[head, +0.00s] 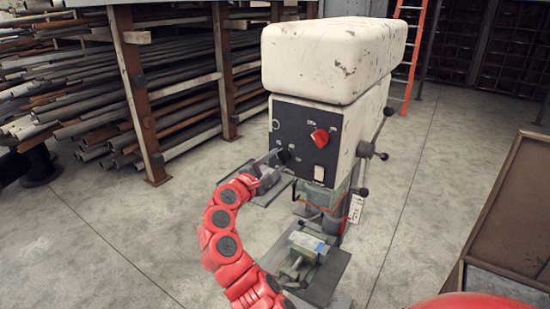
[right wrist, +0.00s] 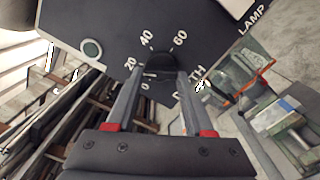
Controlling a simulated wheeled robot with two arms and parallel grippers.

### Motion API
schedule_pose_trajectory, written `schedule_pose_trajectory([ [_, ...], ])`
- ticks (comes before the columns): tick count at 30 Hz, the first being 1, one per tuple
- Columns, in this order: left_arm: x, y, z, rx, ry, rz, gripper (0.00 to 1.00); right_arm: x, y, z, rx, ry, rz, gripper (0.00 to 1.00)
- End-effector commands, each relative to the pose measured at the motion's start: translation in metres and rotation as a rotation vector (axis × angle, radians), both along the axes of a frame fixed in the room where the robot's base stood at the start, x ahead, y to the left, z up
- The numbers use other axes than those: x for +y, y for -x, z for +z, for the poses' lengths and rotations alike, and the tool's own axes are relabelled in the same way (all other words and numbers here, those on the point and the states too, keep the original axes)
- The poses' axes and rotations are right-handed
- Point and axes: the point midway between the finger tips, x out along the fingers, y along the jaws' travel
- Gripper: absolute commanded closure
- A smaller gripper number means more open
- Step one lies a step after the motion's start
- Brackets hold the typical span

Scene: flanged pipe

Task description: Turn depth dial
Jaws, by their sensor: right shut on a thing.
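The drill press (head: 330,62) has a worn white head with a dark front panel (head: 290,118). The depth dial (head: 284,156) is a small black knob low on that panel. In the right wrist view the dial (right wrist: 160,63) sits within a scale reading 0, 20, 40 and 60, its "DEPTH" label partly hidden. My right gripper (head: 278,157) reaches the panel from the lower left. In the wrist view the right gripper (right wrist: 158,74) has a finger on each side of the dial and is shut on it. The dial's pointer is hard to make out. My left gripper is out of view.
A red knob (head: 319,137) and a pale switch (head: 319,172) sit right of the dial. A green button (right wrist: 92,49) is nearby. A feed handle (head: 366,150) sticks out right. A vise (head: 308,246) stands below.

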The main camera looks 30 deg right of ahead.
Motion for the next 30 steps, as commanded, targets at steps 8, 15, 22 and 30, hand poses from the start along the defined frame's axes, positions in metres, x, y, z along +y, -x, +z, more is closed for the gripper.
schedule_pose_trajectory([
  [8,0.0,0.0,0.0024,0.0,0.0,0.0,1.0,0.0002,-0.0001,-0.0022,0.021,0.005,0.0,1.0],
  [15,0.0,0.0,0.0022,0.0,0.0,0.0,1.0,0.0002,-0.0001,-0.0024,0.02,0.004,0.0,1.0],
  [22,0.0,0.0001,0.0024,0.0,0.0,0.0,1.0,0.0002,-0.0002,-0.0015,0.018,0.005,0.0,0.18],
  [30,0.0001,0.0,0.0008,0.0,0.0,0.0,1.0,0.002,0.0004,-0.0014,0.017,0.006,0.0,0.18],
])
